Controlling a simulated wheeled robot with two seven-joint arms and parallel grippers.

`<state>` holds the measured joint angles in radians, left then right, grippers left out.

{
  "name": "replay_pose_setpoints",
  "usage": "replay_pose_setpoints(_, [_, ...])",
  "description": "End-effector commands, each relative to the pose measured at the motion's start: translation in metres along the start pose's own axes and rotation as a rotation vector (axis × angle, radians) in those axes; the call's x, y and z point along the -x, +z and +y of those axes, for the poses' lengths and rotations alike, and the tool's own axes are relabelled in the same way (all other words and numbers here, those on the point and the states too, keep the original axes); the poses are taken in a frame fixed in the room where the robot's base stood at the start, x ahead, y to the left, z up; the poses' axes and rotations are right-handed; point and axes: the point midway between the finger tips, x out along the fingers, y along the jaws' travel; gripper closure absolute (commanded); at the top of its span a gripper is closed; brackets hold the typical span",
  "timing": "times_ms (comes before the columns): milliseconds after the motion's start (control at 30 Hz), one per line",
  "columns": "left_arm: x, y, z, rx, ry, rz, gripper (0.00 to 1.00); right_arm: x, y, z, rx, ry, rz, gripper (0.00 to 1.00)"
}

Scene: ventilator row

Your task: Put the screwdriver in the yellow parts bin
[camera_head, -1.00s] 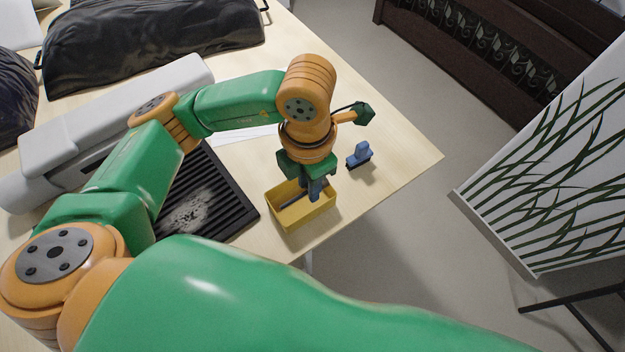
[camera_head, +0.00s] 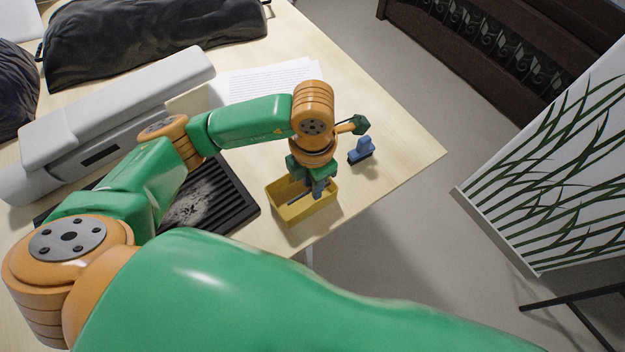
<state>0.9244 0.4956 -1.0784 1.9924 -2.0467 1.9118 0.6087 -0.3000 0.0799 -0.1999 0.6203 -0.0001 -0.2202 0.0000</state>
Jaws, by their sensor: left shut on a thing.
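The yellow parts bin (camera_head: 294,215) stands near the table's front right edge, open at the top. My left gripper (camera_head: 319,192) points down into the right part of the bin, with its fingertips low inside the walls. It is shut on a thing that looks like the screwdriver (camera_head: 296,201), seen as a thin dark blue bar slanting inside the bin. The fingers and wrist hide much of it. I cannot tell whether it touches the bin floor. My right gripper is not in view.
A small blue object with a dark base (camera_head: 361,151) stands right of the bin. A black ribbed tray (camera_head: 232,195) lies left of it, and a grey-white machine (camera_head: 110,125) lies farther left. Printed paper (camera_head: 268,80) lies behind the arm. The table's right corner is bare.

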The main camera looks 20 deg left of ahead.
Motion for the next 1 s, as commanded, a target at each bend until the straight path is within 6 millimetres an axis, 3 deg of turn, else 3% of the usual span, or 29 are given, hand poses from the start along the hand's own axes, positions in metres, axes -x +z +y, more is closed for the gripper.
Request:
replay_pose_setpoints(133, [-0.002, 0.0, 0.0, 0.0, 0.0, 0.0, 1.0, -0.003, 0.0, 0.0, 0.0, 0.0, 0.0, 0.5])
replay_pose_setpoints(167, [-0.002, 0.0, 0.0, 0.0, 0.0, 0.0, 0.71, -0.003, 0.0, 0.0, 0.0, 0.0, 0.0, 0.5])
replay_pose_setpoints(267, [-0.002, 0.0, 0.0, 0.0, 0.0, 0.0, 0.44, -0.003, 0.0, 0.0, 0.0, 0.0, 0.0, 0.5])
replay_pose_setpoints(567, [0.0, 0.0, 0.0, 0.0, 0.0, 0.0, 0.44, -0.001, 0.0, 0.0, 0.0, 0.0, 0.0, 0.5])
replay_pose_setpoints(700, [0.019, 0.0, 0.0, 0.0, -0.002, 0.0, 0.44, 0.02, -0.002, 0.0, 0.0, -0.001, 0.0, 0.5])
replay_pose_setpoints(767, [0.023, 0.001, 0.0, -0.002, 0.0, -0.005, 0.44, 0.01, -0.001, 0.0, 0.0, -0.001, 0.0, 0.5])
replay_pose_setpoints(1000, [0.095, 0.001, 0.001, 0.0, 0.007, -0.007, 0.44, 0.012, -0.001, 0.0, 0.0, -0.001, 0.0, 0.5])
